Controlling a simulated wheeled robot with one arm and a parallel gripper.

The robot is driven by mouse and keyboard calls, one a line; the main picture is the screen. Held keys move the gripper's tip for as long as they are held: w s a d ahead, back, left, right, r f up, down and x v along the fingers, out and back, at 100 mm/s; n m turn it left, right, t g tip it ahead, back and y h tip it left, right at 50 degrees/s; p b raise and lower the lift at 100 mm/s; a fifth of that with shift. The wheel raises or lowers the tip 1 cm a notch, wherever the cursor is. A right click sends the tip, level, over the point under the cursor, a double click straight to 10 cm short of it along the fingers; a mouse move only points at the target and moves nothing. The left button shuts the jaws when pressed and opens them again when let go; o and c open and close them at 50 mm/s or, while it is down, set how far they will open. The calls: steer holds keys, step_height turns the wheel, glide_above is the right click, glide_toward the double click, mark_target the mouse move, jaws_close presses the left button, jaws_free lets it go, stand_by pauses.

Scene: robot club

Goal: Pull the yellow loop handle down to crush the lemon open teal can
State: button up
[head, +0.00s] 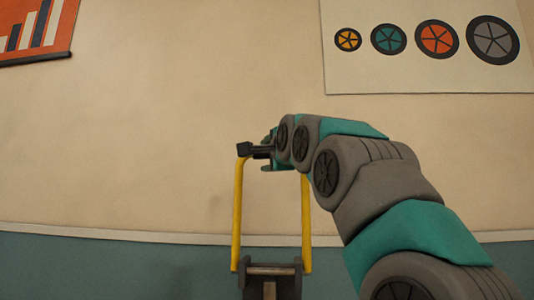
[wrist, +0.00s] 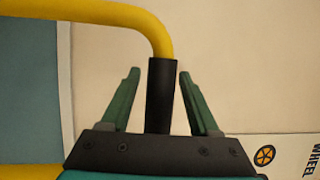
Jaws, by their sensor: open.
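The yellow loop handle (head: 237,215) stands upright in the head view, with two yellow side bars. Its upper bend also shows in the wrist view (wrist: 110,14), where it runs into a black grip section (wrist: 160,85). My gripper (wrist: 160,72) is open, with one green finger on each side of the black grip and a gap visible on both sides. In the head view my gripper (head: 266,150) is at the top of the loop and hides part of it. The lemon open teal can is not in view.
The top of a dark bracket (head: 272,270) shows between the handle's lower ends. A beige wall with a teal lower band lies behind. A wheel poster (head: 430,75) hangs at upper right and an orange chart (head: 38,30) at upper left.

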steer(key=shift+c, duration=0.2)
jaws_close()
stand_by(0.3)
steer(key=shift+f, duration=0.1)
stand_by(0.9)
